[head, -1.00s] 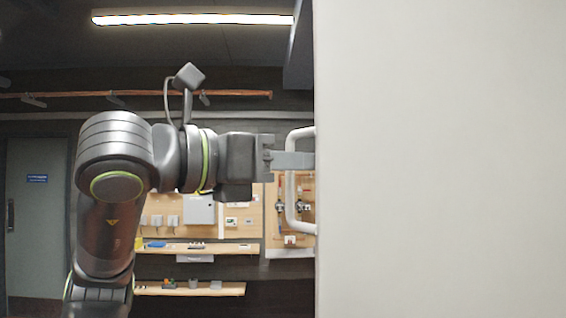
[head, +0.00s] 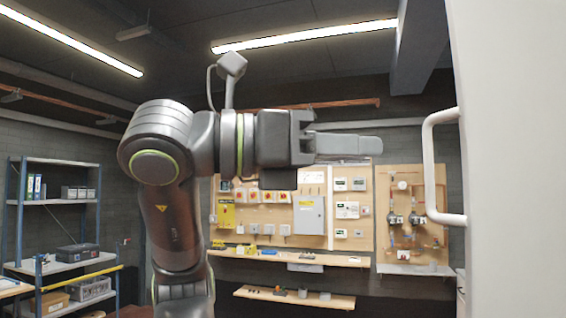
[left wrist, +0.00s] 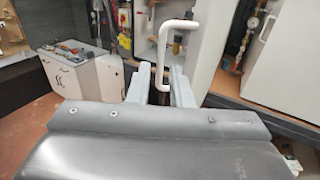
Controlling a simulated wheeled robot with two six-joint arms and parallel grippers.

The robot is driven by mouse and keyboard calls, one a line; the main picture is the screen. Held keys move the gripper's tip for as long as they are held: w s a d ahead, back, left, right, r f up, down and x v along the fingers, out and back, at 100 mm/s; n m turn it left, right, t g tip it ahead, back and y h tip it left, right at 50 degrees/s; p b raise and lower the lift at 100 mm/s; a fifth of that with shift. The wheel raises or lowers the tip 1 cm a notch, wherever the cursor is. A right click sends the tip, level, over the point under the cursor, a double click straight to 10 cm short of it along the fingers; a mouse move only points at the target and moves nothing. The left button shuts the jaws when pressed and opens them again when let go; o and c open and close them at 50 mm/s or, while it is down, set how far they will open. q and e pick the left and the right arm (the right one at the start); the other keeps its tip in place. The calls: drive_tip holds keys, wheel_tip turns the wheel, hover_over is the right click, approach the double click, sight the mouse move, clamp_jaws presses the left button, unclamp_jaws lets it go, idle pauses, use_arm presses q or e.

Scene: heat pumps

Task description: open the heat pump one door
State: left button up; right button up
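A large white panel (head: 515,160), which looks like a heat pump door, fills the right side of the head view. Its white bar handle (head: 430,165) sticks out from the left edge. My left gripper (head: 378,146) points at the handle from the left, with a gap between fingertips and bar. In the left wrist view, the two grey fingers (left wrist: 159,82) are apart and empty. The handle (left wrist: 180,24) shows beyond them, its lower part lined up between them, on a white panel (left wrist: 205,55). I cannot tell how far the door is open. My right gripper is out of view.
A back wall carries wooden boards with boxes (head: 309,215) and pipework (head: 402,200), above narrow shelves (head: 290,257). A blue-framed rack (head: 60,200) stands at left. The left wrist view shows a white cabinet (left wrist: 85,75) and open reddish floor (left wrist: 30,125).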

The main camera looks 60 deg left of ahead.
use_arm(q)
drive_tip(key=v, duration=0.7)
drive_tip(key=shift+s, duration=0.15)
idle(0.3)
